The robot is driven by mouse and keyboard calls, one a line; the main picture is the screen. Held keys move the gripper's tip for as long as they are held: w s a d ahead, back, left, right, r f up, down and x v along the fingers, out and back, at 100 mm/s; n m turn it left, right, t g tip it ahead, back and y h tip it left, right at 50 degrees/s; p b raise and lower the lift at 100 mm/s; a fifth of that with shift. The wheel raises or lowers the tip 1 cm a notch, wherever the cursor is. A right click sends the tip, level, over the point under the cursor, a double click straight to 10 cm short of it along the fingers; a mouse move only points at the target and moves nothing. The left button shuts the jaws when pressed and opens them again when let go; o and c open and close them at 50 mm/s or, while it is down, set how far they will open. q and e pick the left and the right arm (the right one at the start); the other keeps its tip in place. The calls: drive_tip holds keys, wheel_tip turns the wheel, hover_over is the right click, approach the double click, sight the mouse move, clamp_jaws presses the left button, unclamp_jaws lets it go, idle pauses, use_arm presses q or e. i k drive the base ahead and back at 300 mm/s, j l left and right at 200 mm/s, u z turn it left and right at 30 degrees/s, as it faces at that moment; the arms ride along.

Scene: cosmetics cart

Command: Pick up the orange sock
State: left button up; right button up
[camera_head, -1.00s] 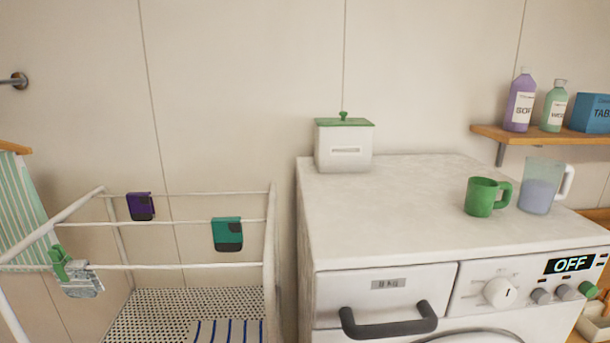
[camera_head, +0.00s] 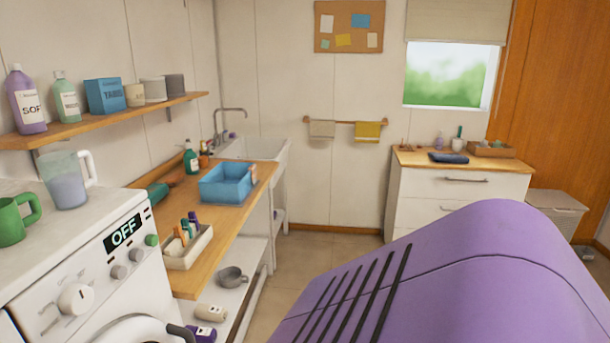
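No orange sock can be made out in the head view. A large purple rounded surface with dark slots (camera_head: 450,270) fills the lower right and hides the floor behind it; I cannot tell whether it is part of me. Neither of my grippers is in view.
The washing machine (camera_head: 85,265) stands at the left, with a green mug (camera_head: 12,222) and measuring jug (camera_head: 66,185) on top. A wooden counter (camera_head: 205,230) holds a blue bin (camera_head: 226,185). A drawer cabinet (camera_head: 440,185) stands at the back. Some floor (camera_head: 325,250) is clear.

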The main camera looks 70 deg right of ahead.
sight(253, 168)
drive_tip(key=z, duration=1.95)
drive_tip(key=u, duration=3.15)
drive_tip(key=z, duration=3.15)
